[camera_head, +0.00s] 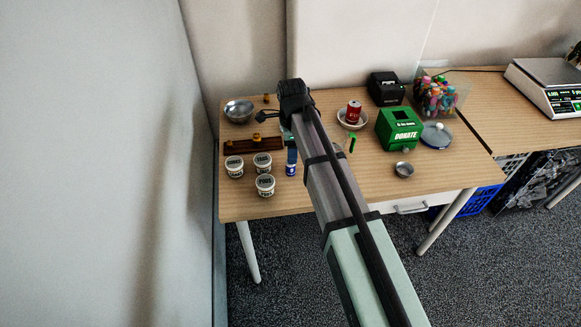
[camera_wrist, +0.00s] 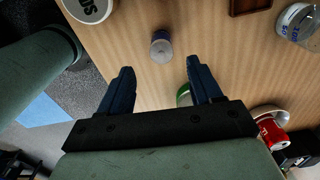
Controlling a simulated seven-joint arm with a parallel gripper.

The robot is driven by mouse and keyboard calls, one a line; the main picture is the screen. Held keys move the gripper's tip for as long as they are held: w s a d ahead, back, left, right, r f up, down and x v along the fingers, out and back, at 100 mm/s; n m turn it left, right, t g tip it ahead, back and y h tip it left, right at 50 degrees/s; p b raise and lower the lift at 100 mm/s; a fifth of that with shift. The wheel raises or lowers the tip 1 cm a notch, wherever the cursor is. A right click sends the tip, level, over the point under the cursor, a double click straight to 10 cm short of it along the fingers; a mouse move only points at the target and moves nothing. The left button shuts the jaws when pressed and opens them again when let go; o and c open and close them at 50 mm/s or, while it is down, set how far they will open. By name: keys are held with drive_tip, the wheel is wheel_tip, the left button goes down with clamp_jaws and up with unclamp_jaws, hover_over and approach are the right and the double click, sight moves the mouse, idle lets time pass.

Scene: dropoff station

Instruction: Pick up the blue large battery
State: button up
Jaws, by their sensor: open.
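A small upright cylinder with a blue and white side, which I take to be the blue large battery (camera_wrist: 161,48), stands on the wooden table in the wrist view. It also shows in the head view (camera_head: 291,169), right of the white tubs. My gripper (camera_wrist: 160,68) has its two dark blue fingers spread wide and nothing between them. The battery lies just beyond the fingertips, between their lines, apart from both. In the head view the blue finger part (camera_head: 291,150) of my gripper appears directly above the battery and may hide its top.
White labelled tubs (camera_head: 264,185) stand left of the battery. A green object (camera_wrist: 184,96) is partly hidden by the right finger. A red can (camera_head: 354,112) sits in a bowl, left of a green donate box (camera_head: 398,128). A brown tray (camera_head: 252,145) and metal bowl (camera_head: 238,110) lie behind.

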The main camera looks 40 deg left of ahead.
sight(291, 167)
drive_tip(key=shift+a+f, duration=0.15)
drive_tip(key=shift+f, duration=3.35)
clamp_jaws()
